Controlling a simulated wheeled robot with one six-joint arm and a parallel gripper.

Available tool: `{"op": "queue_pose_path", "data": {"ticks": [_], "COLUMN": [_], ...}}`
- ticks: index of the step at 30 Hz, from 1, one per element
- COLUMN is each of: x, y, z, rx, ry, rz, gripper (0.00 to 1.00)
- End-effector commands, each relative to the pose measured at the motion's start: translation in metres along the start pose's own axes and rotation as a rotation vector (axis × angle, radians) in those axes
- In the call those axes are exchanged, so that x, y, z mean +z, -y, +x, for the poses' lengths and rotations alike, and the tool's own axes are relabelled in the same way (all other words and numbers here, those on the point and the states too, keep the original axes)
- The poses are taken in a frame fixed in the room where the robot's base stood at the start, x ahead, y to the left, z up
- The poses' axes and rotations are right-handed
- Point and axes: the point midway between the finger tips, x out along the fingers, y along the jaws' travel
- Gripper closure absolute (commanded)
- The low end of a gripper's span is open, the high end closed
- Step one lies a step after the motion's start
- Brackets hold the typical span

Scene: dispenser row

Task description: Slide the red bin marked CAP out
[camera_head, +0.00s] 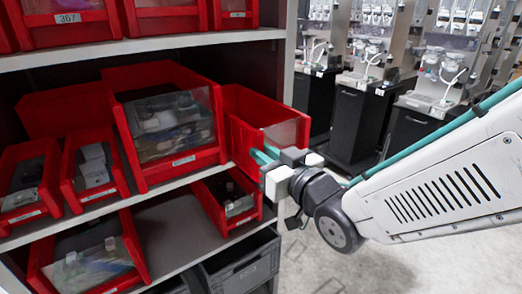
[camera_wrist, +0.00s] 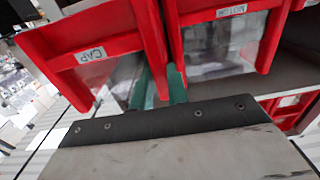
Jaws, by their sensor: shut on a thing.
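The red bin marked CAP (camera_wrist: 75,62) fills the upper left of the wrist view, its white label upside down there. In the head view, the red bin at the right end of the middle shelf (camera_head: 240,103) is at my gripper, and its label is hidden. My gripper (camera_head: 263,156) has green fingers at the bin's lower front. In the wrist view my gripper (camera_wrist: 158,88) has one finger on each side of the bin's red side wall and is shut on it. The bin has a clear front panel.
A large red bin (camera_head: 154,90) stands close beside it, and a labelled red bin (camera_wrist: 215,20) is its neighbour in the wrist view. A small red bin (camera_head: 219,178) sits below, above a grey crate (camera_head: 235,258). Open floor (camera_head: 335,265) lies right of the shelf.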

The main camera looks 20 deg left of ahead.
Motion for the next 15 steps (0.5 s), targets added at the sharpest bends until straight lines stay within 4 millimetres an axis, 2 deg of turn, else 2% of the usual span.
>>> {"op": "queue_pose_path", "data": {"ticks": [11, 12, 14, 15], "x": [0.0002, 0.0002, 0.0002, 0.0002], "y": [0.0, 0.0, 0.0, 0.0], "z": [-0.0022, -0.0022, -0.0021, -0.0021], "rx": [-0.001, -0.001, -0.001, -0.001], "ry": [0.0, 0.0, 0.0, 0.0], "rz": [0.0, 0.0, 0.0, 0.0], "gripper": [1.0, 0.76, 0.59, 0.59]}}
